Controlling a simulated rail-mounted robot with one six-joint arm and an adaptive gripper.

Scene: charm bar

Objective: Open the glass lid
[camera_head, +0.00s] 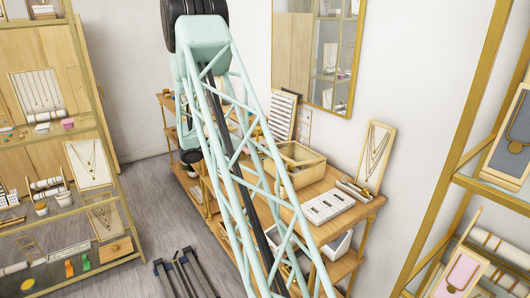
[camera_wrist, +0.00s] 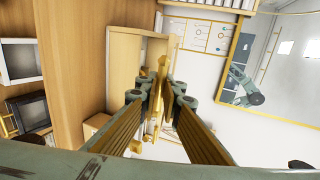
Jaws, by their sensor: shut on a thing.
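The wood-framed glass box (camera_head: 312,172) stands on the wooden counter in the head view, partly behind my mint-green lattice arm. Its glass lid (camera_head: 298,153) shows as a pale pane in a wooden frame; how far it is raised, I cannot tell. In the wrist view the box (camera_wrist: 124,65) fills the upper middle, seen turned on its side. My gripper (camera_wrist: 164,88) is at the box's edge there, its fingers nearly together on what looks like the lid's frame edge. The fingers hide the contact. In the head view my gripper is hidden.
A white tray (camera_head: 327,206) and a necklace stand (camera_head: 375,153) are right of the box on the counter. A display card (camera_head: 282,115) stands behind. A gold-framed mirror (camera_head: 318,50) hangs on the wall. Shelves flank the room at left and right.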

